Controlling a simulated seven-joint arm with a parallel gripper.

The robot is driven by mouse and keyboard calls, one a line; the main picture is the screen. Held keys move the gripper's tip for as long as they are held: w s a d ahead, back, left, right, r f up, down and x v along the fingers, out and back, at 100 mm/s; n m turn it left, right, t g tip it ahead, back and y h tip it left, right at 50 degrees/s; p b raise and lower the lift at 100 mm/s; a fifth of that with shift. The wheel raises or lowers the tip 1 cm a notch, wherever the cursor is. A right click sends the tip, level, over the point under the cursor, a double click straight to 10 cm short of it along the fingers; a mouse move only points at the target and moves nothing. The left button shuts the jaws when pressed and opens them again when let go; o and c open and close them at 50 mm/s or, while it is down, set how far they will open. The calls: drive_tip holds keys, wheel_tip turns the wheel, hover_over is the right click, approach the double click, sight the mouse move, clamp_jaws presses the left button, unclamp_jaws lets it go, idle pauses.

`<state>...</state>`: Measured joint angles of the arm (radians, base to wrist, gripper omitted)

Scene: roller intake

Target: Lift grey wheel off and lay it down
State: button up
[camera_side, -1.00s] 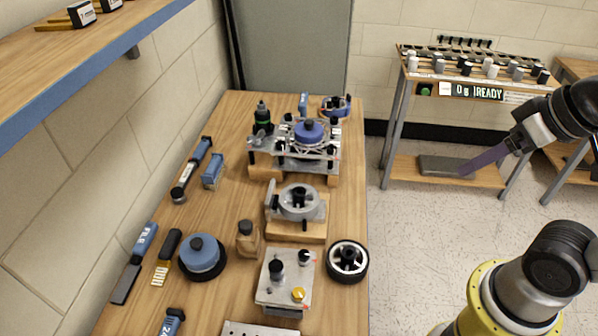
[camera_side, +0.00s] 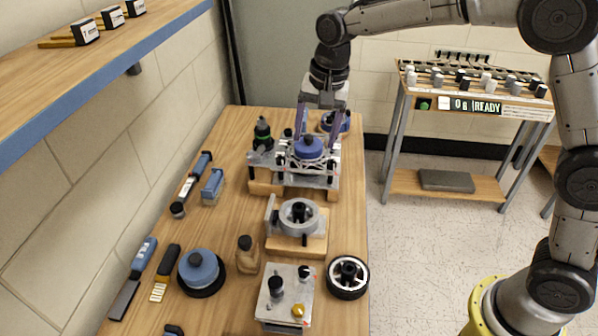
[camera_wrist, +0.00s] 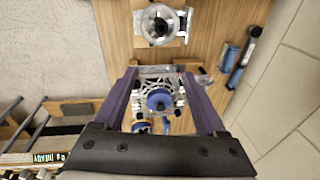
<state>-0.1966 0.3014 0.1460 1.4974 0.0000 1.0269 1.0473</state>
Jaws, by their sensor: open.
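A grey round wheel (camera_side: 283,217) with a black hub sits on a metal stand on a wooden block mid-bench. The wheel also shows at the top of the wrist view (camera_wrist: 143,27). Behind it stands a metal fixture (camera_side: 265,160) with a pale spoked disc under a blue knob (camera_side: 308,147); that knob is central in the wrist view (camera_wrist: 159,99). My gripper (camera_side: 317,136) is over this fixture, fingers spread and pointing down on either side of the blue knob. Nothing is held. I cannot tell whether the fingers touch the fixture.
A black-and-white wheel (camera_side: 347,275) lies at the bench's right edge. A metal block with knobs (camera_side: 285,293), a brown bottle (camera_side: 247,257) and a blue-topped disc (camera_side: 199,268) are nearer. A green-banded black bottle (camera_side: 262,134) stands close left of the fixture. Hand tools line the left.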

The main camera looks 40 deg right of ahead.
drive_tip(key=g, duration=0.2)
hover_over(299, 204)
wheel_tip(299, 204, down, 10)
drive_tip(key=shift+n, duration=0.4)
drive_tip(key=shift+s+a+f, duration=0.1)
drive_tip(key=shift+s+f, duration=0.05)
drive_tip(key=shift+f, duration=1.45)
drive_tip(key=shift+s+a+f, duration=0.1)
drive_tip(key=shift+f, duration=1.55)
drive_tip(key=shift+s+a+f, duration=0.1)
drive_tip(key=shift+s+f, duration=0.05)
drive_tip(key=shift+f, duration=1.45)
clamp_jaws()
